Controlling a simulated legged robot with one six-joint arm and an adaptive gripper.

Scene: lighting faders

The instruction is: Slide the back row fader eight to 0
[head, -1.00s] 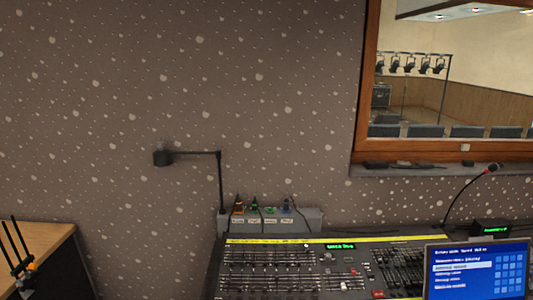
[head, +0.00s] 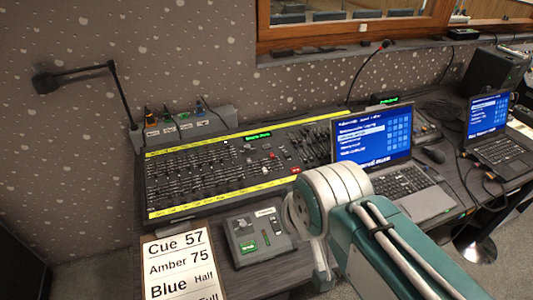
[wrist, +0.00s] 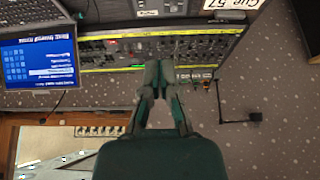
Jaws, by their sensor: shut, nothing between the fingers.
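The lighting console (head: 240,143) lies on the desk in the head view, with a yellow strip along its far edge and another along its near edge. Its back row of faders (head: 190,163) runs below the far strip. The knobs are too small to tell fader eight or its setting. In the wrist view, which is turned upside down, the console (wrist: 205,33) lies beyond my gripper (wrist: 167,68). My gripper is shut and empty, with its fingertips overlapping the console in the picture. I cannot tell how far above it they are. The head view does not show the fingers.
A laptop (head: 370,133) stands at the console's right end. A small grey box (head: 258,235) and a cue sheet (head: 182,266) lie in front. A black lamp arm (head: 85,72) rises at the back left, beside a grey connector box (head: 190,126).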

